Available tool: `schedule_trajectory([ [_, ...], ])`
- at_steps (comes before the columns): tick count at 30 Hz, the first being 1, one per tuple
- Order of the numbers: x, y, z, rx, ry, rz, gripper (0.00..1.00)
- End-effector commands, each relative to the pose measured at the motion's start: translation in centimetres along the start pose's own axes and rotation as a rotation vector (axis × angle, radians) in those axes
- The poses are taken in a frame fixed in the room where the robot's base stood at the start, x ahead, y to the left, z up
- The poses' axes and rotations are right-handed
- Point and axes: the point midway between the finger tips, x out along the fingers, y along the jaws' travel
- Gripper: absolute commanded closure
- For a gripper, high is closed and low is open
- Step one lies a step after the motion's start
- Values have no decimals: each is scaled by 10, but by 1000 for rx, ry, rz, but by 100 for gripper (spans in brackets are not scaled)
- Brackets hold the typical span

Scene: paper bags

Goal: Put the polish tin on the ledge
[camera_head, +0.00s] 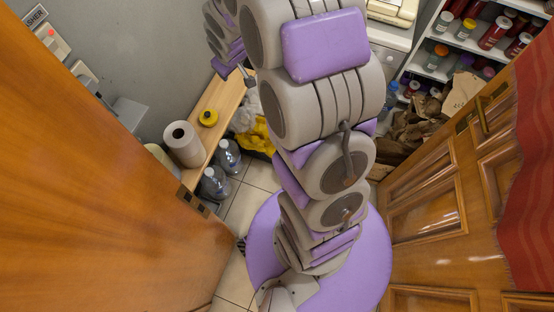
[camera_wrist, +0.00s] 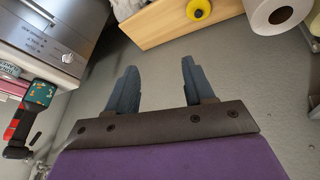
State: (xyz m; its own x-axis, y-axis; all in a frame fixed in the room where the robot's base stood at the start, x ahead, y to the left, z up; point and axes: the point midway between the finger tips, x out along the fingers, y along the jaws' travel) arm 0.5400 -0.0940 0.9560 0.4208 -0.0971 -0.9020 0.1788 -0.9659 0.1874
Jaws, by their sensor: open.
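A round yellow tin with a dark centre, which looks like the polish tin (camera_head: 208,117), sits on the wooden ledge (camera_head: 218,98) along the grey wall. It also shows at the top of the wrist view (camera_wrist: 199,10), on the ledge's edge (camera_wrist: 150,28). My gripper (camera_wrist: 158,66) is open, with its two dark fingers apart and nothing between them. It is clear of the tin, with the grey wall behind the fingers. In the head view my arm hides much of the middle, and the fingers are hard to make out.
A paper roll (camera_head: 184,144) stands beside the tin. Water bottles (camera_head: 215,184) and a yellow bag (camera_head: 256,136) are below the ledge. Wooden doors (camera_head: 90,170) flank me. Shelves of jars (camera_head: 466,29) and paper bags (camera_head: 420,130) are at right. A steel appliance (camera_wrist: 50,40) and a tool (camera_wrist: 30,115) are left in the wrist view.

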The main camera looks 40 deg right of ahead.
Motion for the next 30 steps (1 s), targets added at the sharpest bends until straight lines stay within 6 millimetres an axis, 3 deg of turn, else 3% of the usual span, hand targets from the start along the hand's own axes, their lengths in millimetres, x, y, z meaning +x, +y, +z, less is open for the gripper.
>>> schedule_trajectory([
  [3,-37,-10,18,27,-61,0,47],
  [15,-149,-53,106,119,-281,-37,47],
  [24,-224,-95,185,176,-444,-98,47],
  [30,-262,-120,232,198,-534,-142,47],
])
